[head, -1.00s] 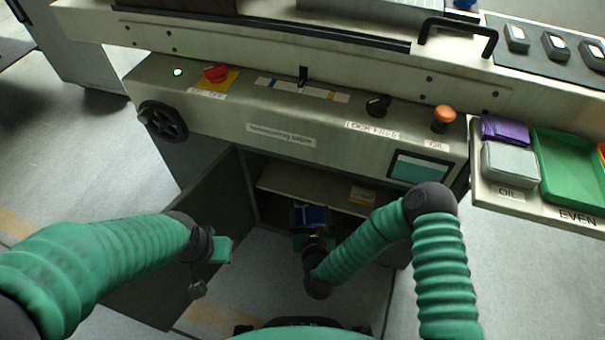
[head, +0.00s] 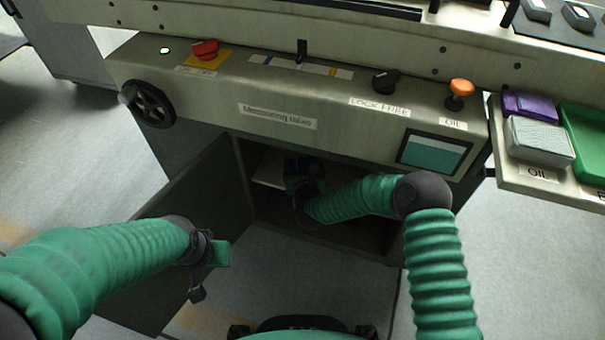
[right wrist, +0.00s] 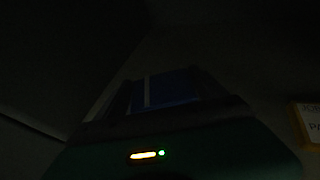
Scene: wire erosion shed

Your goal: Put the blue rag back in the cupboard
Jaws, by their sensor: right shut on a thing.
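The blue rag (right wrist: 175,88) shows dimly in the right wrist view, with a pale stripe across it. It is held at my right gripper (right wrist: 165,100), which is shut on it. In the head view my right gripper (head: 300,172) reaches inside the open cupboard (head: 265,210), by the shelf (head: 268,168); the rag is hidden there. Whether the rag touches the shelf cannot be told. My left gripper (head: 212,268) is in front of the open cupboard door (head: 195,190); its fingers do not show clearly.
The cupboard is under a machine panel with a handwheel (head: 150,104), red switch (head: 205,49), orange button (head: 460,88) and screen (head: 433,152). A side tray (head: 510,180) holds a purple block (head: 530,105) and grey block (head: 540,140). A yellow-edged item (right wrist: 308,125) is at right inside.

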